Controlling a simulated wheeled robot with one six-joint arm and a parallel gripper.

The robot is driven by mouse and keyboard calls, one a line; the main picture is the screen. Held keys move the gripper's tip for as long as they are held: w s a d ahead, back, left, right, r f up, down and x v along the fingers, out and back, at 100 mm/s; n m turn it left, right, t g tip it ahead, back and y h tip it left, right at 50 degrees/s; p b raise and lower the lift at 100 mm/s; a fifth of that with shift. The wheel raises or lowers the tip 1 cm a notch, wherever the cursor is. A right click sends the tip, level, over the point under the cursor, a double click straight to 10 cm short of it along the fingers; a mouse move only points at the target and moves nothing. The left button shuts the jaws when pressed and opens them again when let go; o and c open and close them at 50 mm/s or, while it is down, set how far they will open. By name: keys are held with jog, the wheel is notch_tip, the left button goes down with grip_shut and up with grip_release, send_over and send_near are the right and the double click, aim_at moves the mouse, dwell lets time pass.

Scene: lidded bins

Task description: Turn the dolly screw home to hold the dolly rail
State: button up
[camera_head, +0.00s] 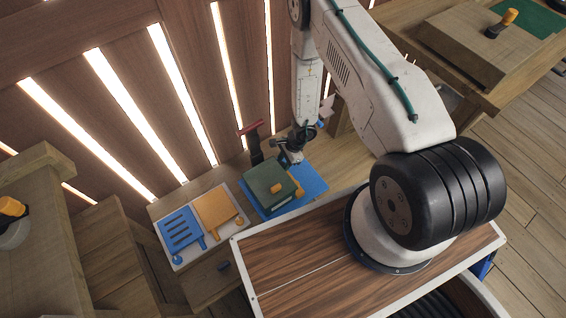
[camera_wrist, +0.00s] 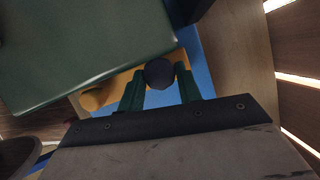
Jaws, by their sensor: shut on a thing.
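My gripper (camera_head: 291,160) reaches down beside the green bin (camera_head: 265,180) at the back of the low bench. In the wrist view, my two green fingers (camera_wrist: 159,82) are shut around a dark round knob, which appears to be the dolly screw (camera_wrist: 159,73). An orange piece, apparently the dolly rail (camera_wrist: 128,80), runs along the green bin's lower edge beside the screw. The screw's shaft and the thread under the knob are hidden. I cannot tell how deep the screw sits. In the head view, the gripper hides the screw.
A blue mat (camera_head: 313,179) lies under the bin. A dark post with a red handle (camera_head: 252,139) stands behind it. A white tray (camera_head: 190,258) on the left holds a blue slotted panel (camera_head: 176,231) and an orange panel (camera_head: 214,208). A slatted wall (camera_head: 130,110) rises close behind.

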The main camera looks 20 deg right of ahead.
jog(key=o, duration=1)
jog(key=shift+r, duration=0.1)
jog(key=v, duration=0.7)
jog(key=shift+d+r, duration=0.15)
jog(key=shift+r, duration=0.2)
